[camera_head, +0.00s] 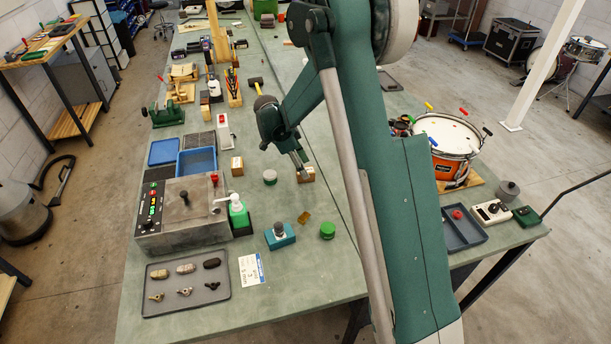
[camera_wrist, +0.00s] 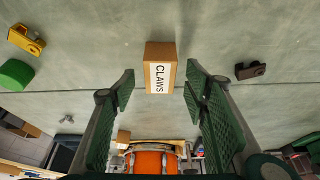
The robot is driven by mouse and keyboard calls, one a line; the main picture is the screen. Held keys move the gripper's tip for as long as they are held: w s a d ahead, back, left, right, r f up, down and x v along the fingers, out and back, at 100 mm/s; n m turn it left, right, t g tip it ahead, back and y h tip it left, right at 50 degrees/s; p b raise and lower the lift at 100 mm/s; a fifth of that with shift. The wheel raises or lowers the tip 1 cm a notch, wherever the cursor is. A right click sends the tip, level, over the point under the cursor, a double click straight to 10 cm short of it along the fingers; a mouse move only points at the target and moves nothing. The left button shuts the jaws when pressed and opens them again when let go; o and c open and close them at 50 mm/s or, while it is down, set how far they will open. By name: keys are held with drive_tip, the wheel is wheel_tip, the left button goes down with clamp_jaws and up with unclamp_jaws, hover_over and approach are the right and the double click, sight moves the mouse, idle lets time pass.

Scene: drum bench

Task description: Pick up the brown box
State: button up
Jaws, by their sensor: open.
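A brown box (camera_wrist: 151,52) with a white label reading CLAWS sits on the green bench in the wrist view. In the head view the brown box (camera_head: 308,176) is partly hidden by my gripper (camera_head: 302,168). In the wrist view my gripper (camera_wrist: 160,84) is open, with one green-padded finger on each side. The box lies between the fingertips and just beyond them, with a gap on both sides. The fingers do not appear to touch it. Another brown box (camera_head: 237,168) with a white label stands further left in the head view.
A brass-coloured piece (camera_head: 304,216), a green cylinder (camera_head: 328,230) and a teal block (camera_head: 280,237) stand nearer the front. An orange drum (camera_head: 450,135) stands right. The bench immediately around the box is clear.

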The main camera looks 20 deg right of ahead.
drive_tip(key=shift+x, duration=1.65)
drive_tip(key=shift+c, duration=0.2)
drive_tip(key=c, duration=1)
